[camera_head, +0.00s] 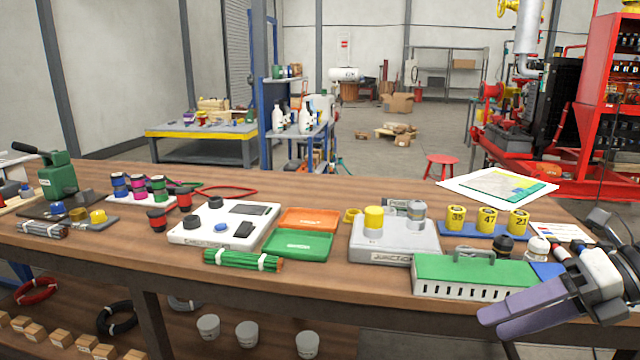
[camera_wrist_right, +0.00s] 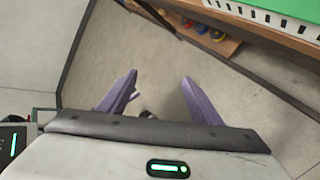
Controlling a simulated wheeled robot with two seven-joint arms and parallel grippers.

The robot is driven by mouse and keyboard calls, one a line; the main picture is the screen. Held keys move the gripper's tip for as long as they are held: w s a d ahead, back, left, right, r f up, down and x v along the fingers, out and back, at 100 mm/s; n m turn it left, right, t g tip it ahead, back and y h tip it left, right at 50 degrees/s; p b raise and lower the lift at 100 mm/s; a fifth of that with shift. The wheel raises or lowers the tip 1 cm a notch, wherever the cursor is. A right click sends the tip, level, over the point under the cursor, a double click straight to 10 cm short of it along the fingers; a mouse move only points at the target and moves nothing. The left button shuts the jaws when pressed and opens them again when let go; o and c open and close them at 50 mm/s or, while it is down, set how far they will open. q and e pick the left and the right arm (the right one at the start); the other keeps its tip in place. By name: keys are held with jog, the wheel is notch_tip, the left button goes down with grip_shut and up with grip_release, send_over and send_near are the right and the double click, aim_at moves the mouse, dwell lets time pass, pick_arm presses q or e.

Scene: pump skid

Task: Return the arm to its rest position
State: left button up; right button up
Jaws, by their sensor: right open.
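My right gripper (camera_head: 506,316) is at the lower right of the head view, in front of the bench's front edge and the green-topped white box (camera_head: 475,277). Its two purple fingers point left. In the right wrist view the fingers of the right gripper (camera_wrist_right: 159,95) stand apart with only floor between them, so it is open and empty. A corner of the green-topped box (camera_wrist_right: 262,18) shows at the top right of that view. My left gripper is not in view.
The wooden bench (camera_head: 330,277) holds a grey junction block (camera_head: 392,246), a white control box (camera_head: 222,226), green and orange trays (camera_head: 298,244) and a blue rack with yellow cups (camera_head: 487,225). Below is a shelf with coils and pots. In the wrist view, open floor (camera_wrist_right: 130,50) lies beyond my fingers.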

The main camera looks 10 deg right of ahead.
jog(key=s+a+f+m+t+h+p, duration=0.1)
jog(key=s+f+m+t+h+p, duration=0.3)
jog(key=f+m, duration=0.75)
jog(key=f+m+t+h, duration=0.2)
jog(key=f+m+t, duration=0.3)
jog(key=f+m, duration=0.65)
jog(key=s+a+f+m+g+p, duration=0.1)
jog(key=s+a+f+m+g, duration=0.1)
jog(key=s+a+f+m, duration=0.2)
jog(key=s+a+f+m+g+h, duration=0.1)
jog(key=s+a+f+m+g, duration=0.1)
jog(key=s+a+f+m, duration=0.2)
jog(key=s+a+m, duration=0.3)
jog(key=a, duration=0.4)
jog(key=shift+s+a+m+g+p, duration=0.3)
jog(key=shift+s+a+m+p, duration=0.05)
jog(key=shift+a+m, duration=0.05)
